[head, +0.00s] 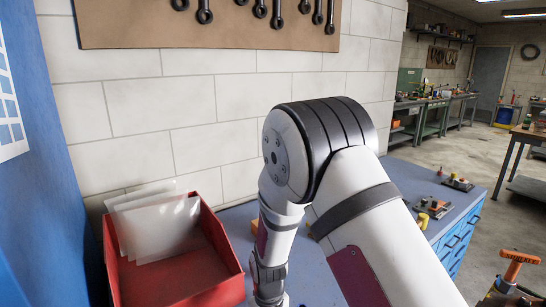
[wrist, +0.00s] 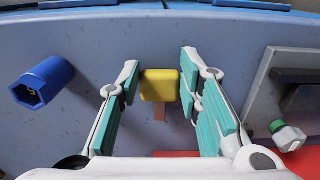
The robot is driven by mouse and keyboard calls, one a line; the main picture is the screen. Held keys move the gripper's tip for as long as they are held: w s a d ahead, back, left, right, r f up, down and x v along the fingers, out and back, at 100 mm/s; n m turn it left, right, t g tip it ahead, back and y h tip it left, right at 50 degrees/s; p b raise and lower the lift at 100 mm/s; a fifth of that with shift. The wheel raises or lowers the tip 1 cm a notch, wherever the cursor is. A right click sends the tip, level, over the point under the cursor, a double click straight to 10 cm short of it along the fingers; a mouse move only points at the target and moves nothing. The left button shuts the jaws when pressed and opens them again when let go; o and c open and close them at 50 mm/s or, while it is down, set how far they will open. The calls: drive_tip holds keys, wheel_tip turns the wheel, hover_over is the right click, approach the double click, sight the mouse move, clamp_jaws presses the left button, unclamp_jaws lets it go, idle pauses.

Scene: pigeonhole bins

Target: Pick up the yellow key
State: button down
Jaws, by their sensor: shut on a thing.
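In the wrist view the yellow key (wrist: 160,85) shows as a rounded yellow block, with a narrow brownish strip below it. It sits between the teal-padded fingers of my gripper (wrist: 159,88). The gripper is shut on it, the right finger close against its side. The far part of the key is hidden. In the head view my arm reaches down to the blue bench, and the gripper is out of frame. A small yellow piece (head: 422,220) lies on the bench right of my arm; I cannot tell what it is.
A blue socket-like cylinder (wrist: 45,82) lies left of the gripper. A grey fixture (wrist: 295,88) and a green-and-white piece (wrist: 287,135) are on the right. A red bin (head: 180,280) with clear sheets stands left of my arm. A block wall rises behind the bench.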

drive_tip(key=shift+r, duration=0.65)
drive_tip(key=shift+r+p, duration=1.6)
drive_tip(key=shift+r, duration=1.65)
